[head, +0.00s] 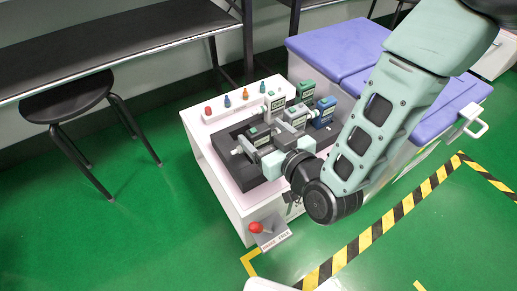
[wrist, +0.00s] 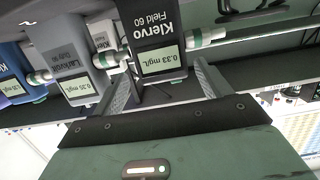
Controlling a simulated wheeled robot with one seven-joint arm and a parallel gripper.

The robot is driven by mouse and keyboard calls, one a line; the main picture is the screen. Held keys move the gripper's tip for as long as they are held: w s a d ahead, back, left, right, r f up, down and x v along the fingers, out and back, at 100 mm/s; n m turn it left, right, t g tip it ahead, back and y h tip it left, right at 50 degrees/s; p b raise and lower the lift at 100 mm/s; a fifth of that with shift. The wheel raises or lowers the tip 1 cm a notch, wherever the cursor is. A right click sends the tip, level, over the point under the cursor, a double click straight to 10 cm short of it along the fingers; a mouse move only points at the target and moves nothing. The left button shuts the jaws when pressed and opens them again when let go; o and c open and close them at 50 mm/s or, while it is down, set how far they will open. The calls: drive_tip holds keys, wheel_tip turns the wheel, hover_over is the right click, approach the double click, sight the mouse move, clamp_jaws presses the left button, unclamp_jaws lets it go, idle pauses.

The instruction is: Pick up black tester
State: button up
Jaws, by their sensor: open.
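The black tester (wrist: 160,38) is marked Klervo Field 60 and shows 0.33 mg/L on its display. It lies upside down in the wrist view, between the two fingers of my open gripper (wrist: 162,80). One finger is on each side of its display end, and the right one has a visible gap. I cannot tell whether the left finger touches it. In the head view the black tester (head: 259,134) sits in the dark tray (head: 222,139), just beyond my gripper (head: 268,156), whose fingers are hard to make out there.
Blue (head: 324,112) and green (head: 306,91) testers stand farther right. A red button box (head: 268,230) is on the cabinet front. A stool (head: 68,98) stands left.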

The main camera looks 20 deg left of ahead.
sight(254, 128)
drive_tip(key=shift+s+b+x, duration=0.2)
drive_tip(key=shift+b+x, duration=0.55)
drive_tip(key=shift+x, duration=1.2)
drive_tip(key=shift+a+f, duration=0.15)
drive_tip(key=c, duration=1.4)
drive_tip(key=shift+c, duration=0.2)
